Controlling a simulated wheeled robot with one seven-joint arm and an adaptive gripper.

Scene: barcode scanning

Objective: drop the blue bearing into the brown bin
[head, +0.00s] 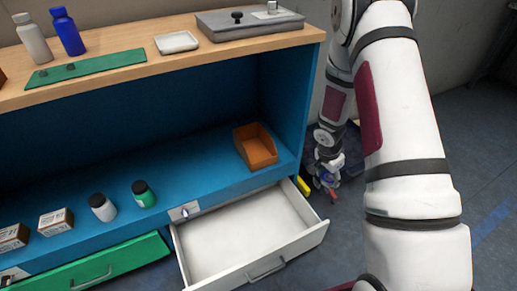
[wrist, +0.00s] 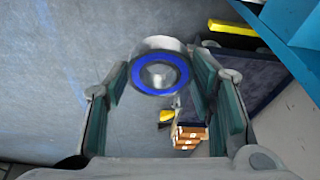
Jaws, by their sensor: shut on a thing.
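The blue bearing (wrist: 139,73) is a metal ring with a blue face; it sits between the fingertips of my gripper (wrist: 160,80) in the wrist view. My gripper is shut on it, above the floor. In the head view my gripper (head: 328,182) is small, to the right of the blue workbench and beyond its open drawer; the bearing is too small there to make out surely. The brown bin (head: 256,150) is an open-topped orange-brown tray on the right end of the blue lower shelf. It stands to the left of my gripper, apart from it, and looks empty.
The bench's blue side panel (head: 292,105) stands between shelf and arm. An open white drawer (head: 245,238) juts out below the bin. Bottles and small boxes stand on the shelf's left. A yellow object (head: 303,186) lies near my gripper. Boxes (wrist: 188,132) show beyond my fingers.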

